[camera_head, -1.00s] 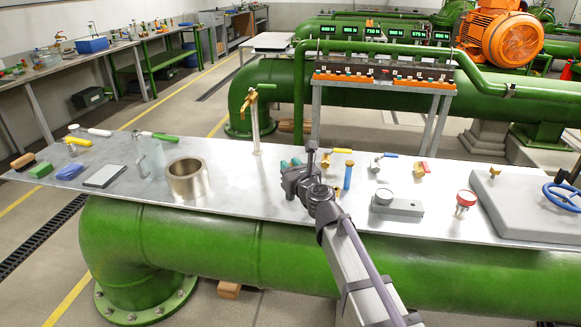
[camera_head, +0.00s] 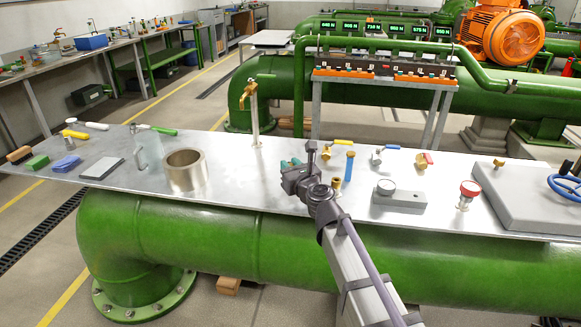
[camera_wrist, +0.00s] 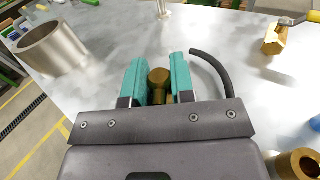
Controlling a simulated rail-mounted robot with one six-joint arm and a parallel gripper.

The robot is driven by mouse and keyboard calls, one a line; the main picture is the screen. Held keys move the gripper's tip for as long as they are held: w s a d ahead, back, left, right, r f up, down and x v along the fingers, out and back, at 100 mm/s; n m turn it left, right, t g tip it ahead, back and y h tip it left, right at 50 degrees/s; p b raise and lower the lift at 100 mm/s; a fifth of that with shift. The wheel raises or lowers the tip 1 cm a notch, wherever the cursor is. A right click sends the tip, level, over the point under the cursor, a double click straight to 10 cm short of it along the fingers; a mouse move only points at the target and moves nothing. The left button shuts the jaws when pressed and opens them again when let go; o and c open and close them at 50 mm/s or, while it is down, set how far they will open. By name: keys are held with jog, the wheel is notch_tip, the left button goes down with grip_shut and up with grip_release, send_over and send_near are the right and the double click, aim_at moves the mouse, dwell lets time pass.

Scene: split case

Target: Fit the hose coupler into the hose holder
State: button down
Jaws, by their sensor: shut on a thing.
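My gripper (camera_wrist: 160,85) has teal fingers shut on a small brass piece (camera_wrist: 158,78) with a rounded head, which I take to be the hose coupler. In the head view my gripper (camera_head: 291,166) is over the metal table, and its arm hides the held piece. No part is clearly recognisable as the hose holder. A hollow brass sleeve (camera_wrist: 298,165) at the lower right of the wrist view is apart from the fingers. In the head view a brass fitting (camera_head: 337,183) stands just right of my gripper.
A wide metal ring (camera_head: 186,170) stands left of my gripper, and a brass tap on a post (camera_head: 254,118) behind it. To the right are a blue upright piece (camera_head: 349,166), a yellow-handled valve (camera_head: 328,150) and a grey gauge block (camera_head: 400,196). The tabletop between ring and gripper is clear.

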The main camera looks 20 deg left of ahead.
jog(key=shift+f+b, duration=0.35)
jog(key=shift+f, duration=0.1)
jog(key=shift+f+b, duration=0.8)
dwell(1.0)
dwell(0.9)
jog(key=c, duration=0.9)
grip_release()
jog(key=v, duration=1.1)
